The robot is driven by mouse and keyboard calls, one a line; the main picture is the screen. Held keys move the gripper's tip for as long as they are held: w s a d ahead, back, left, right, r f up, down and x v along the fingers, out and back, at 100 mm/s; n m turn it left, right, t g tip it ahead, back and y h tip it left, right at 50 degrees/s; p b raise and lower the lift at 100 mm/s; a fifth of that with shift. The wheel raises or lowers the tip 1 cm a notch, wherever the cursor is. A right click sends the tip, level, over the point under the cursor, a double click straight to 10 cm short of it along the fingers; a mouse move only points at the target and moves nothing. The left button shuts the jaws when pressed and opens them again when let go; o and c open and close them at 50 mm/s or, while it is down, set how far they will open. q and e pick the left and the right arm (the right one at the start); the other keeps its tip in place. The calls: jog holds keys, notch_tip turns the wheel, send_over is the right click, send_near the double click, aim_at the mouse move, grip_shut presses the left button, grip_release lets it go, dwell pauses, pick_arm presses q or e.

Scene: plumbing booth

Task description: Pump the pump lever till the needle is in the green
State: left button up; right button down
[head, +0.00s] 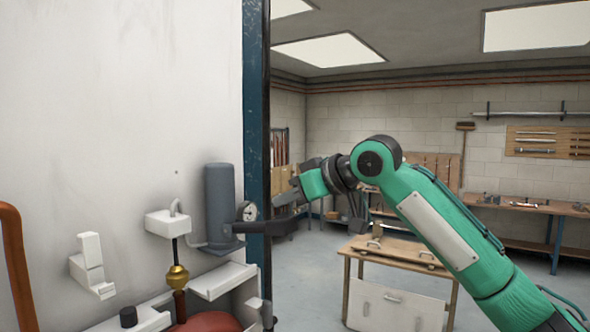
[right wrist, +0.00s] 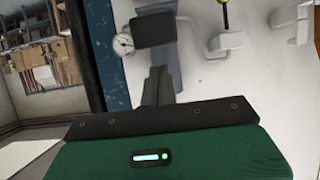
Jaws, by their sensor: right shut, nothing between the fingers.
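The pump is a grey upright cylinder (head: 220,205) on the white wall panel, left of centre in the head view. A small round white gauge (head: 250,211) sits at its right side; it also shows in the right wrist view (right wrist: 123,44). Its needle is too small to read. The dark pump lever (head: 268,228) sticks out to the right from the pump's lower part. Its dark end shows in the right wrist view (right wrist: 153,32). My right gripper (head: 276,200) is shut and empty, just above the lever's outer end; contact cannot be told. My left gripper is out of view.
A blue post (head: 256,100) edges the panel behind the lever. A white bracket (head: 167,224) with a pipe is left of the pump, and a white tray (head: 222,281) is below. A wooden workbench (head: 400,258) stands farther back on open floor.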

jog(key=shift+s+d+f+p, duration=0.1)
jog(key=shift+d+f+p, duration=0.25)
jog(key=shift+f, duration=0.5)
jog(key=shift+a, duration=0.1)
